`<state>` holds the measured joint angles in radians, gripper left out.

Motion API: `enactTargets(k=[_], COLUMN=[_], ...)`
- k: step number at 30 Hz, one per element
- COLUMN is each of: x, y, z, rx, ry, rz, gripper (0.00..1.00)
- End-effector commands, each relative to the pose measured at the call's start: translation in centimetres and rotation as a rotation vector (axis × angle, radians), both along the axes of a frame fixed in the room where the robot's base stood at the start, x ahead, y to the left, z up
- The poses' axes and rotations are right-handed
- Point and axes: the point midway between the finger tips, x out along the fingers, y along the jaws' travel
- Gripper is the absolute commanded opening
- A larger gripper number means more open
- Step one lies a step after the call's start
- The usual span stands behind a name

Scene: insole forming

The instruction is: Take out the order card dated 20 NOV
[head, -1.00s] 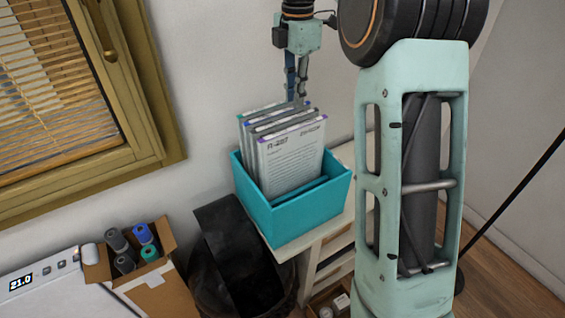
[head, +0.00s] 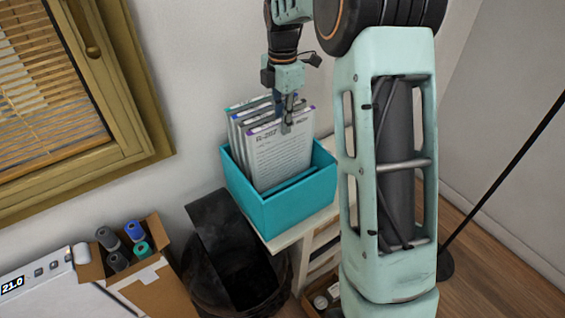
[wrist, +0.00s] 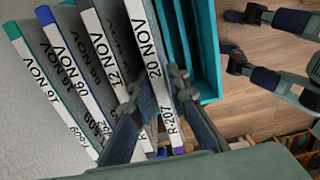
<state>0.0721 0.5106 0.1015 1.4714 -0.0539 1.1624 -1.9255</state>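The order card dated 20 NOV (wrist: 153,68) has a white top edge marked R-207 and a purple end. It is the front card in the teal box, and its printed face (head: 282,160) shows in the head view. My gripper (wrist: 158,84) points down over the box with one finger on each side of this card. In the head view, one finger of my gripper (head: 283,115) shows in front of the card's face. The fingers look open around the card; I cannot tell whether they touch it. The card stands in the box, leaning slightly.
Behind it stand the cards 12 NOV (wrist: 106,50), 06 NOV (wrist: 70,68) and 16 NOV (wrist: 50,84). The teal box (head: 285,207) has free slots in front and sits on a small white table beside a black bin (head: 238,270). The wall is close behind.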

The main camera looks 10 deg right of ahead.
Motion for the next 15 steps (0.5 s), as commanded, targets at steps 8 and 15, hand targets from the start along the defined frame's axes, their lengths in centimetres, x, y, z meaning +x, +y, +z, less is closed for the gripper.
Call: enactTargets(k=[8, 15], x=[0.01, 0.01], y=[0.01, 0.02], z=[0.01, 0.03], rx=[0.000, 0.000], ry=[0.000, 0.000], rz=[0.000, 0.000], gripper=[0.04, 0.00])
